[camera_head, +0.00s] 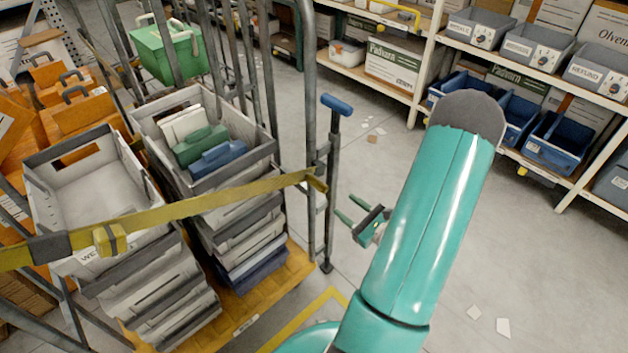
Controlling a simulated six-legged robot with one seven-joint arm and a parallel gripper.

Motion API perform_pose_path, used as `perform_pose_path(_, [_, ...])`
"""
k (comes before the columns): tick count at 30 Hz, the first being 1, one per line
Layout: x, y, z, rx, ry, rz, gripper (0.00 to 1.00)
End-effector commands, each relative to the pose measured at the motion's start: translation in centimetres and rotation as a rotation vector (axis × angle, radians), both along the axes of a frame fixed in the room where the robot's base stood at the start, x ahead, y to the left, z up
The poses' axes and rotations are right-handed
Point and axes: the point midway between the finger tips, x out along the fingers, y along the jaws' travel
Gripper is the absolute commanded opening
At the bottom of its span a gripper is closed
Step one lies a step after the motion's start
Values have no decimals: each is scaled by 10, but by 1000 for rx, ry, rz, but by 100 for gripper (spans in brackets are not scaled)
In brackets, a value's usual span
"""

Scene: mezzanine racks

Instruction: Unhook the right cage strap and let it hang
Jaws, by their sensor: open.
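A yellow cage strap (225,197) runs across the front of the roll cage. It has a dark buckle at the left, and its right end meets the cage's right grey post (311,130). The strap looks fairly taut, and the exact hook at its right end is too small to make out. My gripper (358,218) is open and empty, just right of that post and a little below the strap's right end. It is apart from the strap in the picture. My teal arm covers the floor behind it.
Grey crates (70,158) stand stacked in the cage on an orange base (240,325). A blue-topped handle (337,104) stands beside the right post. Shelves with blue bins (560,140) line the right side. Open grey floor lies between, with paper scraps.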

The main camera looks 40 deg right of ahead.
Motion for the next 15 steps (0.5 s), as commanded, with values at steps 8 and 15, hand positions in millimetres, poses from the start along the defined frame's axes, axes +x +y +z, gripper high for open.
perform_pose_path(8, [46,3,1,-1,-3,7,46])
perform_pose_path(15, [95,4,1,-2,-2,8,46])
